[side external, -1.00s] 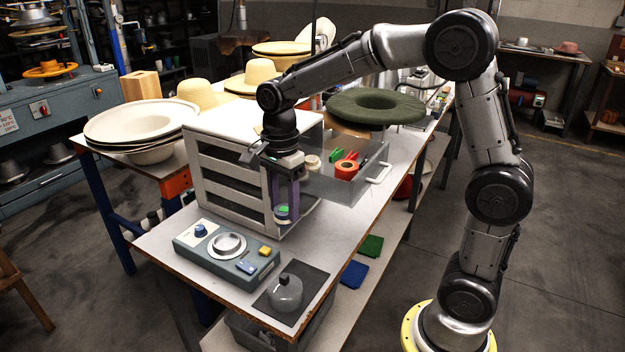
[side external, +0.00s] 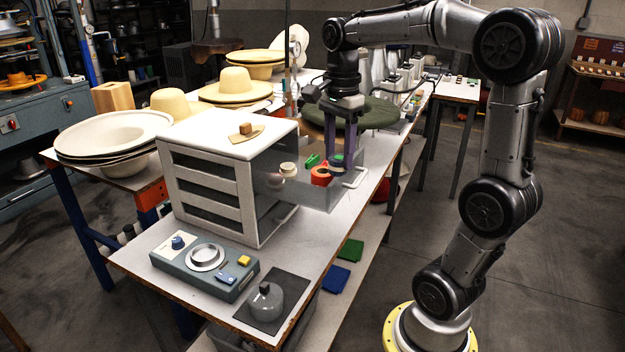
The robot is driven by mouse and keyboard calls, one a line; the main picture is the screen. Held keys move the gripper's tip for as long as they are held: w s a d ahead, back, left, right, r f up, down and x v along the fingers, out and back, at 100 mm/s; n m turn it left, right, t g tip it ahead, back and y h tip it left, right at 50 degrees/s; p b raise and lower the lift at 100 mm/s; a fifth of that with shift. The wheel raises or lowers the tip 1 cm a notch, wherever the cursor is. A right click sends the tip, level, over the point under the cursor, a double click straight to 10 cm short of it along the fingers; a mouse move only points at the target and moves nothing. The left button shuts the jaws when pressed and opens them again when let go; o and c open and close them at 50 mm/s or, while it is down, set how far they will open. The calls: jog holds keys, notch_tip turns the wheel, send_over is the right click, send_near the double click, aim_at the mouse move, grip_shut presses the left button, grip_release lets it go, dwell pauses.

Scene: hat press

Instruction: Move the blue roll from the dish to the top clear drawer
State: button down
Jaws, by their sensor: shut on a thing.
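My gripper (side external: 339,168) points straight down with its fingers inside the open clear drawer (side external: 310,197), near the drawer's handle end. It is shut on the blue roll (side external: 338,169), which shows only as a small dark-blue patch between the fingertips. Whether the roll touches the drawer floor cannot be told. The clear drawer sticks out to the right from the top of the white cabinet (side external: 228,180). The round metal dish (side external: 207,257) on the blue-grey device looks empty.
An orange-red roll (side external: 321,176) lies just left of my fingers in the drawer, with a green piece (side external: 312,160) and a cream roll (side external: 288,170) farther left. The drawer's pale handle (side external: 355,180) is right of my gripper. A green hat (side external: 370,112) stands behind.

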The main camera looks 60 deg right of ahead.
jog(key=w+d+f, duration=0.1)
jog(key=w+f, duration=0.1)
jog(key=w+d+f, duration=0.1)
jog(key=w+f, duration=0.1)
jog(key=w+d+f, duration=0.1)
jog(key=w+f, duration=0.1)
jog(key=w, duration=0.1)
jog(key=shift+d+f, duration=0.35)
jog(key=shift+f, duration=0.05)
jog(key=shift+w+d+f, duration=0.1)
jog(key=shift+w+f, duration=0.05)
jog(key=shift+f, duration=0.85)
jog(key=shift+w+d+f, duration=0.1)
jog(key=shift+w+f, duration=0.05)
jog(key=shift+f, duration=0.8)
jog(key=shift+f, duration=0.15)
jog(key=shift+c, duration=1.6)
grip_release()
